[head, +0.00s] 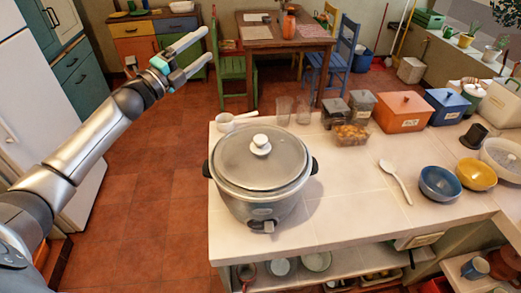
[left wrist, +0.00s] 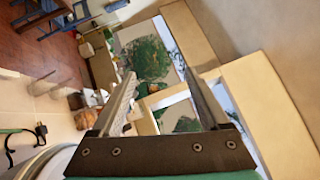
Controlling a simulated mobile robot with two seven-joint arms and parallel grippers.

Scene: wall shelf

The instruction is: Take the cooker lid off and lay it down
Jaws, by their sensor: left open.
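The grey cooker (head: 262,210) stands upright near the left end of the tiled counter in the head view. Its pale, round lid (head: 235,160) sits on top, with a white knob (head: 261,145) at its middle. My left gripper (head: 206,46) is open and empty. It is raised at the upper left of the head view, apart from the cooker and lid. In the left wrist view its two fingers (left wrist: 160,85) are spread with nothing held between them. My right gripper is not in view.
The counter (head: 345,205) has bare room right of the cooker, around a white spoon (head: 395,181). Glasses (head: 283,110) and a white pan (head: 226,122) stand behind the cooker. Lidded boxes (head: 403,112) line the back; blue (head: 440,183) and yellow bowls (head: 476,174) stand at right.

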